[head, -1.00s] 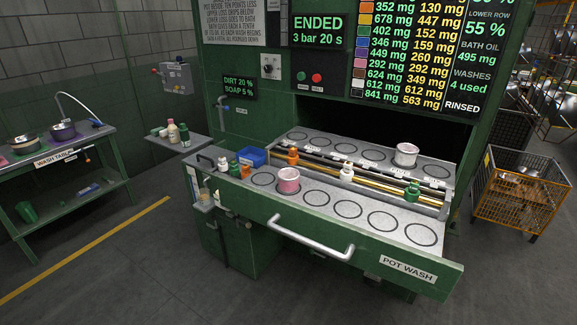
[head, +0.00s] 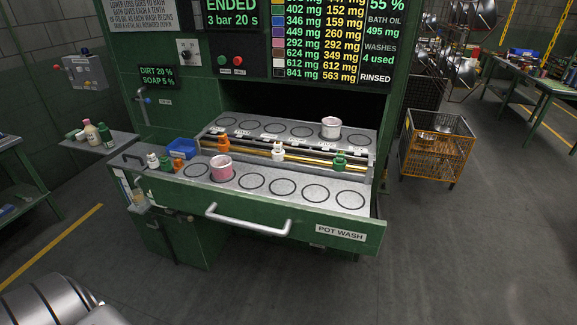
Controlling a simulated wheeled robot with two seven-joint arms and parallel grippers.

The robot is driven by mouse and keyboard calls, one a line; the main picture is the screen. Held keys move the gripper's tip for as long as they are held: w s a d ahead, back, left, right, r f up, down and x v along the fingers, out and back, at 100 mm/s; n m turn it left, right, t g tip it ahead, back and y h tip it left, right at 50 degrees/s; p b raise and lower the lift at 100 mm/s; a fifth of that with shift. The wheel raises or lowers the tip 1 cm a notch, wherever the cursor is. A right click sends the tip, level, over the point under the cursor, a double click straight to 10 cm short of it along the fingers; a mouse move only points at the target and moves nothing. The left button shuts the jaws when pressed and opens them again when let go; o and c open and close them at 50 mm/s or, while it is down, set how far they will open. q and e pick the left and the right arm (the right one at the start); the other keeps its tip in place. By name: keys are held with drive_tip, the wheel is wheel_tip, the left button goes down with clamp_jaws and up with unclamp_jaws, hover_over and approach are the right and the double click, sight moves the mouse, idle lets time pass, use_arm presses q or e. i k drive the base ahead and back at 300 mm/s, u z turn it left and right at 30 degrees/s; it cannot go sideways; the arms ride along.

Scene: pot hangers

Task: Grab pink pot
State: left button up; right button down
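The pink pot (head: 222,169) stands upright on the front row of the pulled-out pot wash drawer, on the second ring from the left. Its rim looks whitish and its inside pinkish. None of my fingers are near it. A metallic arm link of mine shows at the bottom left corner, well apart from the drawer. Neither gripper shows in the head view.
The drawer (head: 352,226) juts out with a bar handle (head: 258,222) at its front. A white pot (head: 331,128) stands on the back row. Small bottles and a blue tray (head: 181,149) sit near the drawer's left end. An orange wire crate (head: 436,150) stands right; the floor in front is clear.

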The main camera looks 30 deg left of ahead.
sight(222, 168)
drive_tip(key=z, duration=1.2)
drive_tip(key=i, duration=3.3)
drive_tip(key=u, duration=3.85)
drive_tip(key=i, duration=1.25)
drive_tip(key=z, duration=0.05)
